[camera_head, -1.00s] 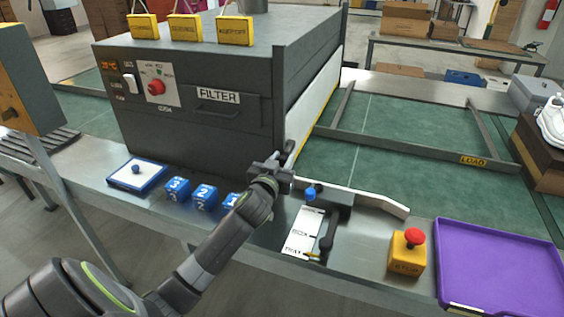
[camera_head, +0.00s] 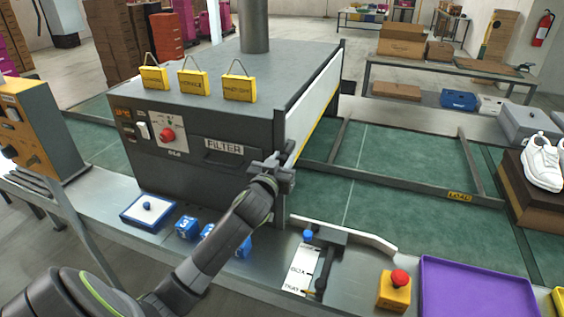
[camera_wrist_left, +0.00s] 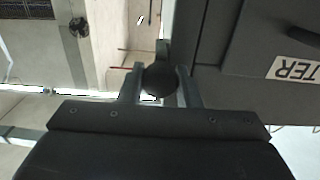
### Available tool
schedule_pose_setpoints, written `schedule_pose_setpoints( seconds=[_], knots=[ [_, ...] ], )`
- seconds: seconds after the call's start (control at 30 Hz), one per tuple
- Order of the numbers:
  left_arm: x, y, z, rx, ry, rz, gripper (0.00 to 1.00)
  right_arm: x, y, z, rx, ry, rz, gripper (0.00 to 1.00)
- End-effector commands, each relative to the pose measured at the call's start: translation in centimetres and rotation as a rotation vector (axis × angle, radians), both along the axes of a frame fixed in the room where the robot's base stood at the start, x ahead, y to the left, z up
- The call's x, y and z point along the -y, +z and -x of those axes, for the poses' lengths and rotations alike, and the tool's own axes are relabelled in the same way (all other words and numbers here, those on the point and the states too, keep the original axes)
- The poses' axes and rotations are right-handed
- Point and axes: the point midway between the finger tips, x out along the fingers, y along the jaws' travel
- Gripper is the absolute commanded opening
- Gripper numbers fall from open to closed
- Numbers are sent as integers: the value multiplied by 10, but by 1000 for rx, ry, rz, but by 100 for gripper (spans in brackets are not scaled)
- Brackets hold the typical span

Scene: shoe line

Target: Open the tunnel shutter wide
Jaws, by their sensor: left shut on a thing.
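The tunnel is a dark grey box marked FILTER (camera_head: 225,146). Its shutter (camera_head: 316,98) is a white panel with a yellow lower edge on the box's right side, partly raised, with green belt showing below it. My left gripper (camera_head: 274,172) is at the front corner of the box, by the shutter's near end. In the left wrist view its fingers (camera_wrist_left: 160,88) are shut on a dark round knob (camera_wrist_left: 158,78). The knob is mostly hidden by the gripper in the head view. My right gripper is not in view.
A grey frame marked LOAD (camera_head: 460,196) lies over the green belt. A yellow stop box with a red button (camera_head: 399,278) and a purple tray (camera_head: 475,290) stand at the front right. Blue numbered blocks (camera_head: 187,227) sit before the tunnel. White shoes (camera_head: 543,162) are at right.

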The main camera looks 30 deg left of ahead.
Motion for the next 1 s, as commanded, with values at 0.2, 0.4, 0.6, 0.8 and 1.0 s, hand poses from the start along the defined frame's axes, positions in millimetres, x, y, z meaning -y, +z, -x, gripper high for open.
schedule_pose_setpoints(
  seconds=[0.2,0.4,0.6,0.8,1.0],
  knots=[
    [0,2,0,5,-2,-4,0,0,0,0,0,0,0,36],
    [0,1,0,3,-1,-3,46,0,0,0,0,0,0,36],
    [0,1,0,2,-1,-1,52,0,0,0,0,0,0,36],
    [1,0,3,2,-1,-1,52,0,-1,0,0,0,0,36],
    [6,-2,25,2,-1,-1,52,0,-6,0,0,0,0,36]
  ],
)
